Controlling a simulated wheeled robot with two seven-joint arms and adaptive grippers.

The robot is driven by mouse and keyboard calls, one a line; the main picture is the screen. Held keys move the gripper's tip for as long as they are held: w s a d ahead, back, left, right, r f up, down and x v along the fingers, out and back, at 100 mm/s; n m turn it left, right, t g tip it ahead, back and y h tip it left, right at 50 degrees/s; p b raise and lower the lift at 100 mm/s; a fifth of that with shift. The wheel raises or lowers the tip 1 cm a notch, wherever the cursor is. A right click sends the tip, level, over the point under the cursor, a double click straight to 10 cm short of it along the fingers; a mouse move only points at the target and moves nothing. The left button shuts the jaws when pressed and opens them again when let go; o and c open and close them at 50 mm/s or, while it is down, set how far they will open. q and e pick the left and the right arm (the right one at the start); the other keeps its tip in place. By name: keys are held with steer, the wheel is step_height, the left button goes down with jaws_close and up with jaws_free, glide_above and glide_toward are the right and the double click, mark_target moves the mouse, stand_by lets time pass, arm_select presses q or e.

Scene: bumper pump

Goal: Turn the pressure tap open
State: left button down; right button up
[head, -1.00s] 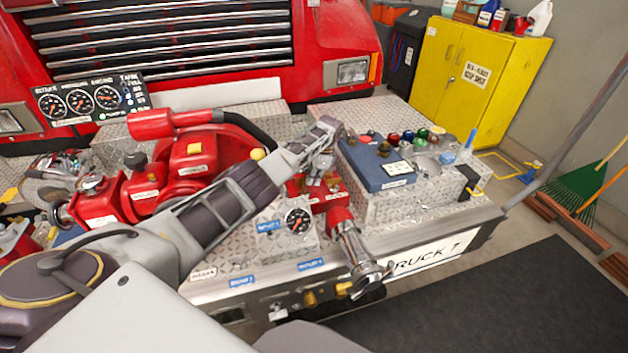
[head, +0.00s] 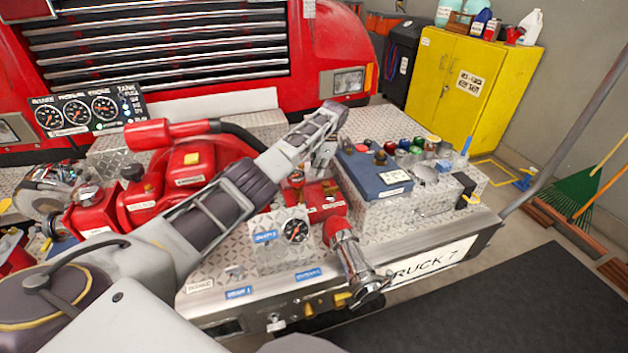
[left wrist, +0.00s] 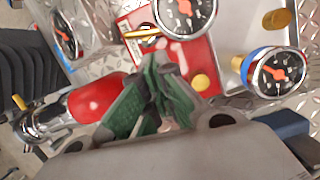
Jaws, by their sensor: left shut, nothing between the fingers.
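My left gripper (head: 322,155) reaches across the bumper and hangs over the red block (head: 318,203). In the left wrist view its green fingers (left wrist: 165,85) are closed together and hold nothing. A small brass lever (left wrist: 143,33) lies beyond the fingertips beside a black-faced gauge (left wrist: 185,12), apart from the fingers. I cannot tell for certain whether this lever is the pressure tap. A round yellow knob (left wrist: 200,82) sits just right of the fingers. A brass fitting (head: 297,178) shows on the block in the head view. My right gripper is not in view.
A red-and-chrome nozzle (head: 350,258) projects at the bumper's front. A front gauge (head: 295,230) stands left of it. A blue box (head: 375,178) is to the right, and the red pump (head: 185,165) is to the left. Another gauge (left wrist: 278,73) shows in the left wrist view.

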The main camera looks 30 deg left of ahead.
arm_select(q)
steer(key=shift+v, duration=1.7)
